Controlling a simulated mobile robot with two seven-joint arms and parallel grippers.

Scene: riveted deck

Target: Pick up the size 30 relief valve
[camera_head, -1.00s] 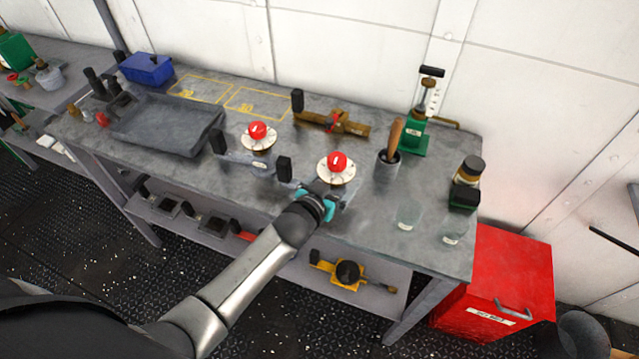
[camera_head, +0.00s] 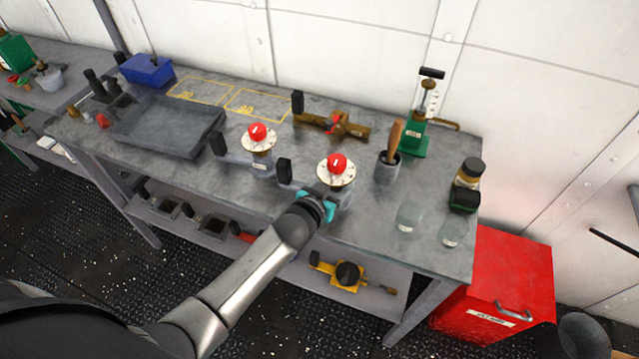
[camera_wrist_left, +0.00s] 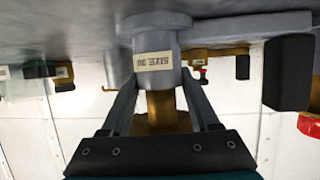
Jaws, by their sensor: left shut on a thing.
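The relief valve in my grip has a red knob (camera_head: 336,163) on a round white dial, a grey body and a black block on its left side. My left gripper (camera_head: 328,205) is shut on this valve from the front. In the left wrist view, which is upside down, its fingers (camera_wrist_left: 160,100) flank the grey valve body (camera_wrist_left: 155,55). The label on it is inverted and seems to read SIZE 30; the digits are small. Its flange is at or close to the bench top. A similar valve (camera_head: 259,145) stands to the left. My right gripper is not in view.
On the bench (camera_head: 270,202) stand a brass valve piece (camera_head: 350,128), a cup with a wooden-handled tool (camera_head: 387,170), a green pump (camera_head: 414,141), clear glasses (camera_head: 408,217) and a dark-capped jar (camera_head: 468,173). A grey tray (camera_head: 150,126) lies left. A red cabinet (camera_head: 508,280) is at right.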

